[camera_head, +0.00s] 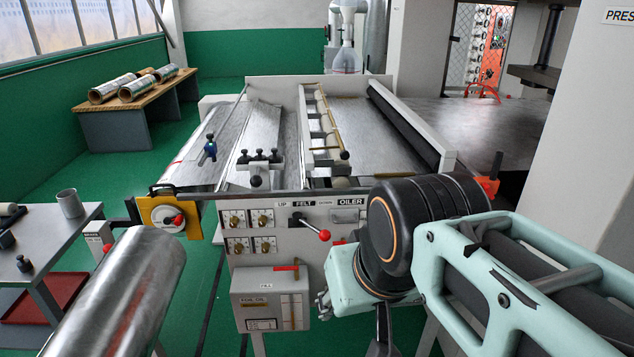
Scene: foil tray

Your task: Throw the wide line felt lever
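A lever with a red ball knob (324,235) sticks out of the machine's front panel (268,212), under a label that reads UP, FELT, DOWN. Its rod runs from a dark pivot (298,218) down and to the right, so the knob sits toward the DOWN side. The knob is in plain view, and nothing touches it. My arm comes in from the lower right. My gripper is mostly hidden behind my own wrist; a dark part (384,330) hangs below it, right of and lower than the knob. I cannot tell whether the fingers are open.
A grey box (270,300) with a red handle hangs under the panel. Several brass knobs (251,230) sit left of the lever. A yellow bracket (170,215) is at the machine's left corner. A large metal roll (120,300) stands in the left foreground. Green floor shows between.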

